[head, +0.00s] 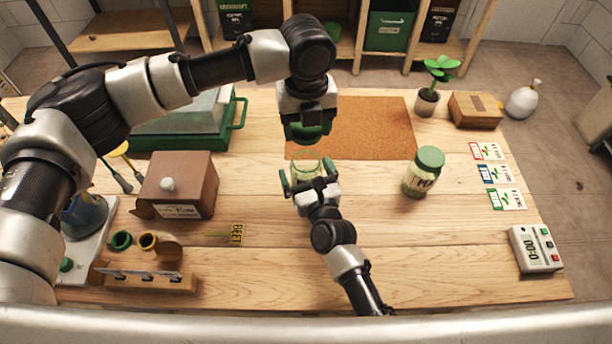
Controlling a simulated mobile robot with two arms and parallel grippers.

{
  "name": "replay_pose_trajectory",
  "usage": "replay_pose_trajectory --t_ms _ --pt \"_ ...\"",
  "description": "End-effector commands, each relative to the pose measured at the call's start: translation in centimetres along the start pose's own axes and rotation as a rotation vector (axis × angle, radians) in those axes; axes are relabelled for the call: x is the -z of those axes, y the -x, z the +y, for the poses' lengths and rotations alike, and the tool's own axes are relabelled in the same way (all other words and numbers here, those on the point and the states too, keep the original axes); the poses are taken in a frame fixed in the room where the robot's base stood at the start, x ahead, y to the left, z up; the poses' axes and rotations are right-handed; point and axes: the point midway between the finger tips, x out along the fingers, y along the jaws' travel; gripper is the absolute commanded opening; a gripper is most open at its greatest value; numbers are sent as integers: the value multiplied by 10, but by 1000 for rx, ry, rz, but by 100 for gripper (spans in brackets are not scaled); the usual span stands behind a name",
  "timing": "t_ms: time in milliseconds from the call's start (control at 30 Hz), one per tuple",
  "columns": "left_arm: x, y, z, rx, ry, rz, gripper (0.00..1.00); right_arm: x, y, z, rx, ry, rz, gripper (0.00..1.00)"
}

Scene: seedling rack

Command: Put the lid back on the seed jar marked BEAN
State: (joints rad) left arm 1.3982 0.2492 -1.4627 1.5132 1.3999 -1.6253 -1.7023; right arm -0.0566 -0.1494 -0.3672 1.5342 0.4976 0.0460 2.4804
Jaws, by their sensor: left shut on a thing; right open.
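An open glass jar (304,163) stands on the table near the middle, just below the cork mat. Its label is not readable from here. My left gripper (306,122) is shut on a green lid (308,132), which it holds above and slightly behind the jar, apart from it. My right gripper (308,176) is open, with its green-tipped fingers on either side of the jar. Its wrist hides the jar's lower front. I cannot tell whether the fingers touch the glass.
A second jar (419,178) with its green lid on stands to the right. A brown cork mat (378,130) lies behind. A brown wooden box (180,183) stands at left, a timer (535,249) at front right. Table around the second jar is clear.

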Motion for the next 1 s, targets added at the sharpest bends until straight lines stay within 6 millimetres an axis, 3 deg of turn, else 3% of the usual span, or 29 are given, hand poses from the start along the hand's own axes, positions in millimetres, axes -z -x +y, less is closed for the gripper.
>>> replay_pose_trajectory --t_ms 133,567,767,1000 --pt "0 0 0 0 0 0 37 0 0 0 0 0 0 98" --pt "0 0 0 0 0 0 37 0 0 0 0 0 0 33" --pt "0 -9 0 -1 0 1 37 0 1 0 0 0 1 31" --pt "1 -43 0 -1 1 2 37 0 1 0 0 0 1 31"
